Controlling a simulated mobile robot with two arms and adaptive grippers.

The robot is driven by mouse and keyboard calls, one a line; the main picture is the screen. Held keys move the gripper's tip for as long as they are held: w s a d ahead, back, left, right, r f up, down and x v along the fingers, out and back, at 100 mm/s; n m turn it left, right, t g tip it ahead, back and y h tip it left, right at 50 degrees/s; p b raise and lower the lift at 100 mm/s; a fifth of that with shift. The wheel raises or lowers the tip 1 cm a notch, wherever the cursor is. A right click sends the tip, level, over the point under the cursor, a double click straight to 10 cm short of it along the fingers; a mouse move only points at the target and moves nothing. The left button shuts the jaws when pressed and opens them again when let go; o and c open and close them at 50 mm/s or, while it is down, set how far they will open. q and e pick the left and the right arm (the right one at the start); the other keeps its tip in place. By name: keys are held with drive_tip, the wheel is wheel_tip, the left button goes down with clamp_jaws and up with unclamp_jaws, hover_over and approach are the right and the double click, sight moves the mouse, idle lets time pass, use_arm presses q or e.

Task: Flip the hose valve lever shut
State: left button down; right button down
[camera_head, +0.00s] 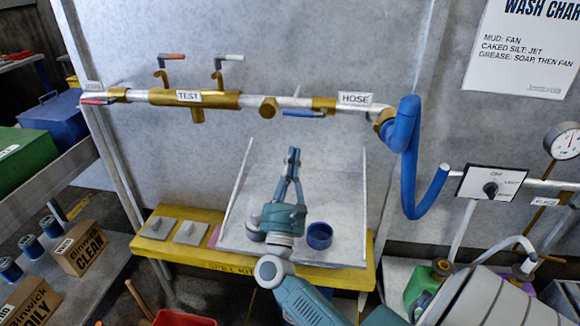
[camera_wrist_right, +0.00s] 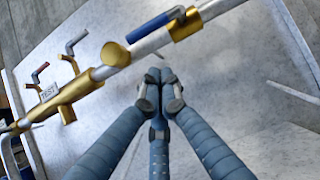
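The hose valve lever is a blue handle (camera_head: 303,114) on the wall pipe, left of the HOSE label (camera_head: 355,98). It lies nearly along the pipe, beside the brass valve body (camera_head: 323,104). In the right wrist view the blue lever (camera_wrist_right: 150,33) runs almost parallel to the pipe, above my fingertips. My right gripper (camera_head: 293,153) points up in front of the wall panel, below the lever and apart from it. Its fingers (camera_wrist_right: 159,82) are brought together with nothing seen between them. My left gripper is not in view.
Other levers on the pipe are an orange-red one (camera_head: 172,57), a grey one (camera_head: 231,58) and a red one (camera_head: 96,101). A blue hose (camera_head: 403,140) hangs at the pipe's right end. A yellow shelf (camera_head: 225,257) with a blue cup (camera_head: 319,236) stands below.

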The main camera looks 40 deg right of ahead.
sight(303, 111)
wheel_tip(303, 111, up, 6)
drive_tip(key=w+d+p, duration=0.2)
drive_tip(key=p, duration=0.1)
drive_tip(key=shift+d+f, duration=0.25)
drive_tip(key=shift+d, duration=0.05)
